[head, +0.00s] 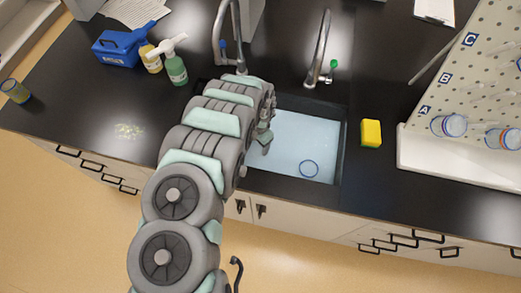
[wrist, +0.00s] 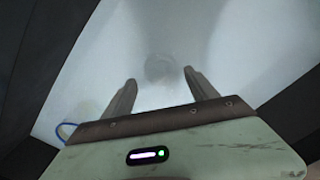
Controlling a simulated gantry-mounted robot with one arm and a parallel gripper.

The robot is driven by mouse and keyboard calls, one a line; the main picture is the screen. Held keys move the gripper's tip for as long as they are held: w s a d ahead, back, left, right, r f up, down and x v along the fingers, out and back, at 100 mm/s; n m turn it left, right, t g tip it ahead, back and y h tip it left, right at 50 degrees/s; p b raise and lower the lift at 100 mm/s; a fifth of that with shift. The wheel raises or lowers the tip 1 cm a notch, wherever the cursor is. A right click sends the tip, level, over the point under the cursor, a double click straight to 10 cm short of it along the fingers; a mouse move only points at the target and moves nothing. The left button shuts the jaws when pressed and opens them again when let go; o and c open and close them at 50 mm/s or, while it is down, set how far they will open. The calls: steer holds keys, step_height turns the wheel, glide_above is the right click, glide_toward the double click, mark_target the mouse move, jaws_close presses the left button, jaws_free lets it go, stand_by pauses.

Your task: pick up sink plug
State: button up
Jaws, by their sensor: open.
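A faint grey round shape (wrist: 159,67) lies on the sink floor in the wrist view, blurred by the water. It looks like the sink plug in the drain, but I cannot tell plug from drain clearly. The sink (head: 300,143) holds pale bluish water. My gripper (wrist: 159,77) is open, its two fingers apart on either side of the view just before the round shape, with nothing seen between them. In the head view my gripper (head: 266,143) is over the left part of the sink, and my arm hides that part, including the round shape.
A yellow sponge (head: 371,133) lies to the right, near a pegboard rack (head: 470,75). Bottles (head: 174,68) and a blue container (head: 118,47) stand left.

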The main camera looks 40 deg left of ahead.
mark_target(258, 152)
steer(key=shift+w+f, duration=0.2)
steer(key=shift+f, duration=1.15)
steer(key=shift+w+f, duration=0.15)
steer(key=shift+f, duration=1.2)
steer(key=shift+s+a+f, duration=0.1)
steer(key=shift+f, duration=0.3)
steer(key=shift+c, duration=0.6)
jaws_close()
